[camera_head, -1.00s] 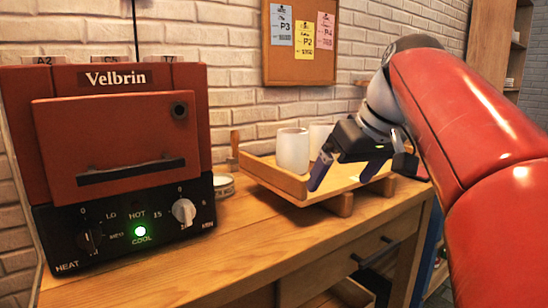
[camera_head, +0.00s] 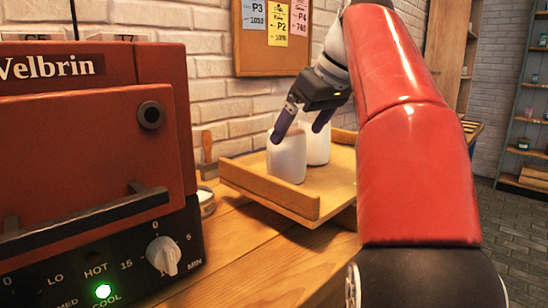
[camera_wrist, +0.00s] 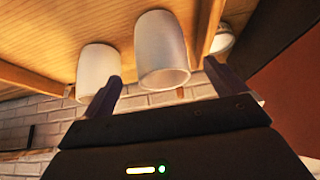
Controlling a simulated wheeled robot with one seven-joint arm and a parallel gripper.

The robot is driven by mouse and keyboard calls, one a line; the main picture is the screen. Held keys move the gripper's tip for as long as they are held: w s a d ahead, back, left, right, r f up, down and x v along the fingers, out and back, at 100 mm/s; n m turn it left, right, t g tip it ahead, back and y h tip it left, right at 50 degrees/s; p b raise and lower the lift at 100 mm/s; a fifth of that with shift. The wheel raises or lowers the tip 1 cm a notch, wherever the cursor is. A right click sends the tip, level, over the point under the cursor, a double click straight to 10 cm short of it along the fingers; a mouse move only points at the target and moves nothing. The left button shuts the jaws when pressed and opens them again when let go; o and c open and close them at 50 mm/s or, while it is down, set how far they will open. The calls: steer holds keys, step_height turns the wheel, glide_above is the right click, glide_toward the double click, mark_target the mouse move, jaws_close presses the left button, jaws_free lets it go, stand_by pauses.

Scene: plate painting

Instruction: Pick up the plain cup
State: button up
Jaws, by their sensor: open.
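Two plain white cups stand on a wooden tray (camera_head: 262,183). The nearer cup (camera_head: 287,162) is at the left and the farther cup (camera_head: 320,148) is partly behind it. I see no marking on either. My gripper (camera_head: 299,134) is open at the cups' upper parts, one finger in front of the nearer cup and the other by the farther one. In the wrist view, one cup (camera_wrist: 162,48) lies between the open fingers' directions, and the other cup (camera_wrist: 97,68) is beside the left finger, which overlaps its edge. I cannot tell whether a finger touches a cup.
The tray has low raised edges and stands on a wooden counter (camera_head: 235,235). A red oven (camera_head: 95,130) with a dark knob panel stands at the left. A small round tin (camera_head: 205,201) lies between oven and tray. A brick wall is behind.

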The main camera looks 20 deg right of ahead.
mark_target(287, 150)
steer(key=b+x, duration=0.1)
steer(key=x, duration=0.6)
steer(key=shift+s+a, duration=0.1)
steer(key=shift+s, duration=0.05)
steer(key=c, duration=1.1)
steer(key=shift+c, duration=0.7)
steer(key=shift+r, duration=0.15)
